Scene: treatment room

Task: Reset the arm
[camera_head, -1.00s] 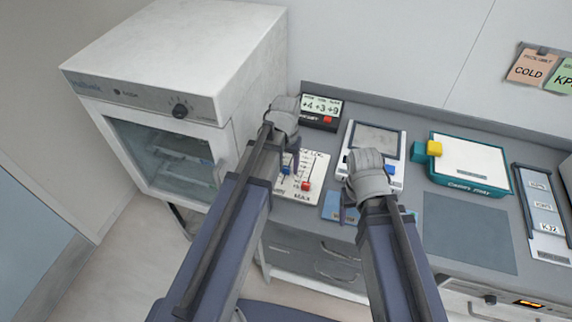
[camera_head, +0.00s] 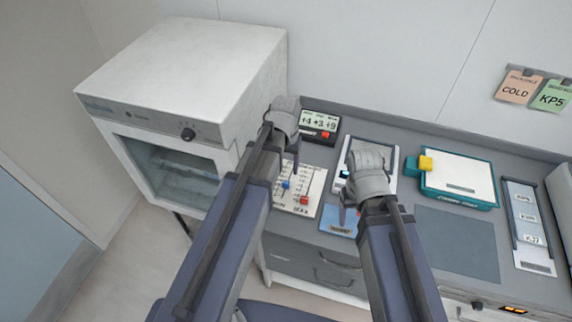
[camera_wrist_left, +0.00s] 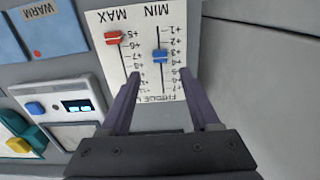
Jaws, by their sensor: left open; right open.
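My left gripper (camera_wrist_left: 165,88) is open and empty in the left wrist view, its two fingers apart over the white slider panel (camera_wrist_left: 182,15). The panel has a red slider (camera_wrist_left: 113,38) under MAX and a blue slider (camera_wrist_left: 160,55) under MIN. In the head view my left arm reaches to the back left of the counter, and its hand (camera_head: 285,113) covers part of the panel's far side; the fingertips are hidden there. My right gripper (camera_head: 352,205) is over the counter in front of the scale-like device (camera_head: 391,150), with no object seen in it.
A white fridge (camera_head: 195,70) stands left of the counter. A display box (camera_head: 320,128) reads +4 +3 +9. A blue card (camera_head: 337,221), a teal-edged box (camera_head: 460,180) with a yellow block (camera_head: 426,163), a grey mat (camera_head: 458,244) and a label rack (camera_head: 529,222) lie across the counter.

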